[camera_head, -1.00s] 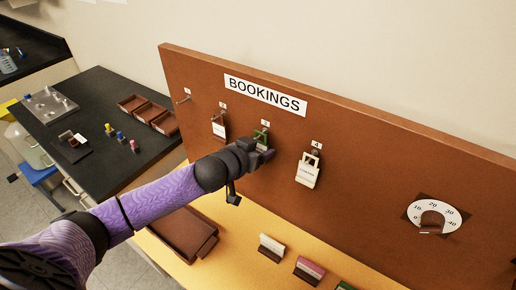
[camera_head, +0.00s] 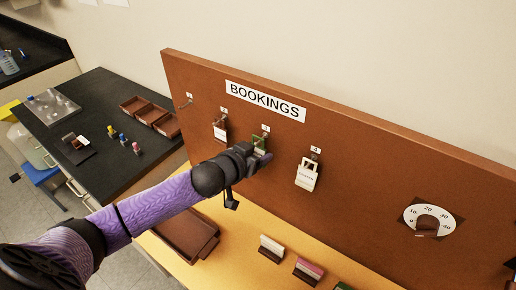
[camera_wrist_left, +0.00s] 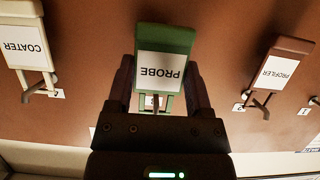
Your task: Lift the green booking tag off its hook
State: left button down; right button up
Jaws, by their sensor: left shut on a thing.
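The green booking tag (camera_head: 258,143) is at the hook numbered 3 on the brown board, partly hidden behind my left gripper. In the left wrist view the tag (camera_wrist_left: 163,70) appears upside down, with a white label reading PROBE. My left gripper (camera_head: 262,155) is shut on it, with one dark finger on each side, as the left wrist view (camera_wrist_left: 160,95) shows. The number plate shows through the tag's frame opening. I cannot tell whether the hook still passes through that opening. My right gripper is not in view.
The leftmost hook (camera_head: 187,101) is empty. Below are a brown tray (camera_head: 187,235) and small card holders (camera_head: 271,247). A dial (camera_head: 428,220) is at right.

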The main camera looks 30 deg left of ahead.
pick_arm(q)
jog(key=s+a+p, duration=0.1)
jog(key=s+p, duration=0.2)
jog(key=s, duration=0.4)
dwell(0.5)
